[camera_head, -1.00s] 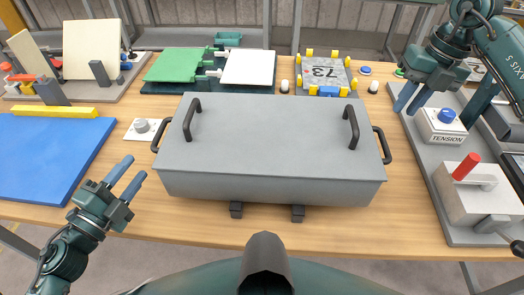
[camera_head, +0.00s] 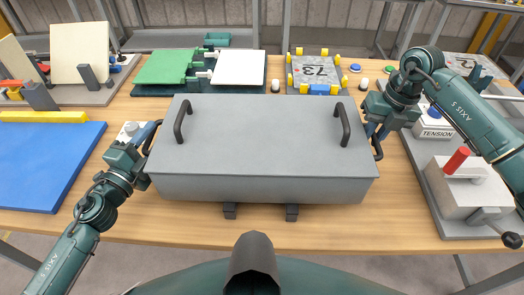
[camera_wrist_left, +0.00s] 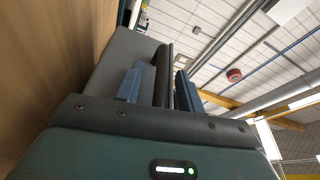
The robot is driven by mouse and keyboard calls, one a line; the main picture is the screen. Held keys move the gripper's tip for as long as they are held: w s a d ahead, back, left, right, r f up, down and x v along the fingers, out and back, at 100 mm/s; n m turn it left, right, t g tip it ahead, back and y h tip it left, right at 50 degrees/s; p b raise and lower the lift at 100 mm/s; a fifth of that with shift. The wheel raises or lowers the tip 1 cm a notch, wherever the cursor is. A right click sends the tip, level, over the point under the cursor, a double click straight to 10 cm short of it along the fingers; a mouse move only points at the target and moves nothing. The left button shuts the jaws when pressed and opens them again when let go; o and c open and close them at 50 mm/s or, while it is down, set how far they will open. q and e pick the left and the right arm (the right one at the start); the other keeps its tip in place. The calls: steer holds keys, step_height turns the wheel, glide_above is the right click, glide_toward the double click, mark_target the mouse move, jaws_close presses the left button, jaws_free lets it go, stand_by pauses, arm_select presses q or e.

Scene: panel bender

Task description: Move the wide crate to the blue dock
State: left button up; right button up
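The wide crate (camera_head: 262,150) is a grey lidded box on the middle of the table, with two dark handles on top and one on each end. My left gripper (camera_head: 148,135) is at its left end handle (camera_head: 152,138). In the left wrist view the left gripper's blue fingers (camera_wrist_left: 158,88) stand apart on either side of the dark handle (camera_wrist_left: 164,72), with a gap showing on one side. My right gripper (camera_head: 377,130) is at the right end handle (camera_head: 377,147); its grip is partly hidden. The blue dock (camera_head: 45,165) is a flat, empty blue mat at the left.
A yellow bar (camera_head: 45,116) lies along the dock's back edge. A tension button box (camera_head: 433,122) and a red-handled device (camera_head: 465,185) are at the right.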

arm_select(q)
steer(key=shift+c, duration=0.4)
arm_select(e)
steer(key=shift+c, duration=0.3)
arm_select(q)
steer(key=shift+c, duration=1.4)
arm_select(e)
steer(key=c, duration=0.3)
arm_select(q)
jaws_close()
arm_select(e)
jaws_close()
arm_select(q)
steer(key=shift+r, duration=0.25)
arm_select(e)
steer(key=shift+w+r, duration=0.1)
steer(key=shift+r, duration=0.15)
